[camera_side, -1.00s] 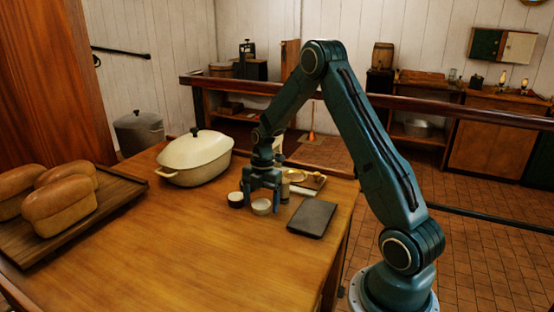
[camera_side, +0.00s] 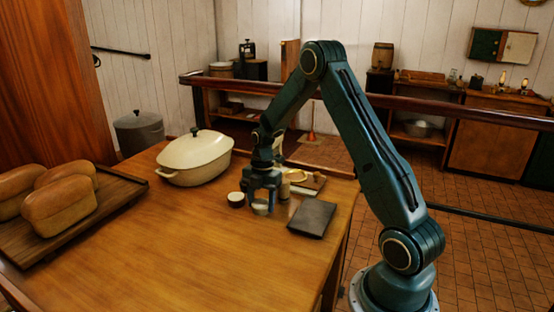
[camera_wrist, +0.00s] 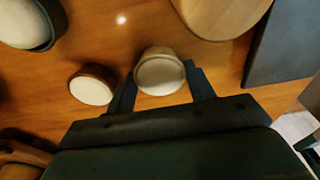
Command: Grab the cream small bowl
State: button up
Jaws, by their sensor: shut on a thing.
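The cream small bowl (camera_side: 261,209) sits at table height near the right side of the wooden table. My gripper (camera_side: 262,205) points down over it, with a finger on either side. In the wrist view the bowl (camera_wrist: 160,72) lies between the two dark fingers of my gripper (camera_wrist: 162,92), which is shut on it. Part of the bowl is hidden behind the gripper in the side view. I cannot tell whether its base touches the table.
A small dark cup with a pale top (camera_side: 236,199) stands just left of the bowl. A dark flat slab (camera_side: 312,218) lies to the right. A lidded cream casserole (camera_side: 195,158) stands behind left. Bread loaves sit on a wooden tray (camera_side: 110,198). The front of the table is clear.

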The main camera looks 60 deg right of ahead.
aim_at(261, 202)
jog(key=shift+r, duration=0.15)
notch_tip(261, 202, up, 20)
dwell(0.7)
dwell(0.5)
